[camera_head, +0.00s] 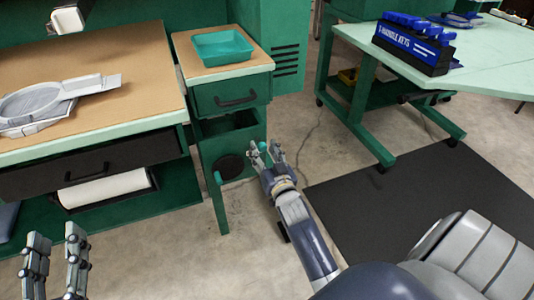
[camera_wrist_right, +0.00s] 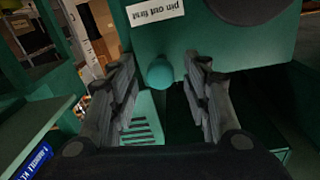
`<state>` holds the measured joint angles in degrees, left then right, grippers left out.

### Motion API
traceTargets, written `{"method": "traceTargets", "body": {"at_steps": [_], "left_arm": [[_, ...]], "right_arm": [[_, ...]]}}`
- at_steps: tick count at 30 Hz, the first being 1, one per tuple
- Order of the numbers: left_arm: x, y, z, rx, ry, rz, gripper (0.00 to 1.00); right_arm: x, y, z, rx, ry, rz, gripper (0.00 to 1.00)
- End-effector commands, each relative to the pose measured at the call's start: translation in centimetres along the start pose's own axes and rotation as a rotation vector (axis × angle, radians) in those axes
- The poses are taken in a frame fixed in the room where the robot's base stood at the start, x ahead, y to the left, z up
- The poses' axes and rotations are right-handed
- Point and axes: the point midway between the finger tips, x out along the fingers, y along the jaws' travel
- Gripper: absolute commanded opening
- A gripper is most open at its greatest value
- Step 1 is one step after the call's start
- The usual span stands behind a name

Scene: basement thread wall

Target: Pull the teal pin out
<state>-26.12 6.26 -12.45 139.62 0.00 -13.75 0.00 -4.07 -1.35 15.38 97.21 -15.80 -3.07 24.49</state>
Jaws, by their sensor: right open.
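The teal pin's round head (camera_wrist_right: 160,73) shows in the right wrist view, sticking out of a dark green panel. A white label (camera_wrist_right: 156,11) reading "pin out first" is upside down just above it there. My right gripper (camera_head: 264,148) is open at the green cabinet's side in the head view. In the wrist view its two fingers (camera_wrist_right: 162,65) stand on either side of the pin head, with gaps visible. The pin's shaft is hidden. My left gripper (camera_head: 56,245) is open and empty at the lower left of the head view, away from the pin.
A black disc (camera_head: 230,167) is on the cabinet, with a teal knob (camera_head: 218,178) beside it. A teal tray (camera_head: 222,46) sits on the cabinet top. A workbench (camera_head: 130,60) stands left; a table with a blue key rack (camera_head: 413,43) stands right.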

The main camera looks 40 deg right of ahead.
Motion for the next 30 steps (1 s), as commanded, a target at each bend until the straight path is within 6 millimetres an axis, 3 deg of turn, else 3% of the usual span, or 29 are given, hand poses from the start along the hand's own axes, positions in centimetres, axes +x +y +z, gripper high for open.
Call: {"method": "traceTargets", "body": {"at_steps": [5,18,24,30], "left_arm": [[0.0,0.0,0.0,0.000,0.000,0.000,0.40],[0.0,0.0,0.0,0.000,0.000,0.000,0.40],[0.0,0.0,0.0,0.000,0.000,0.000,0.40],[0.0,0.0,0.0,0.000,0.000,0.000,0.40]], "right_arm": [[-2.0,0.0,0.1,0.002,-0.003,0.001,0.44],[-10.3,0.1,0.2,0.000,-0.004,0.002,0.44],[-11.8,0.0,0.1,0.001,-0.003,0.001,0.44],[-12.0,0.0,0.1,0.001,-0.002,0.001,0.44]]}}
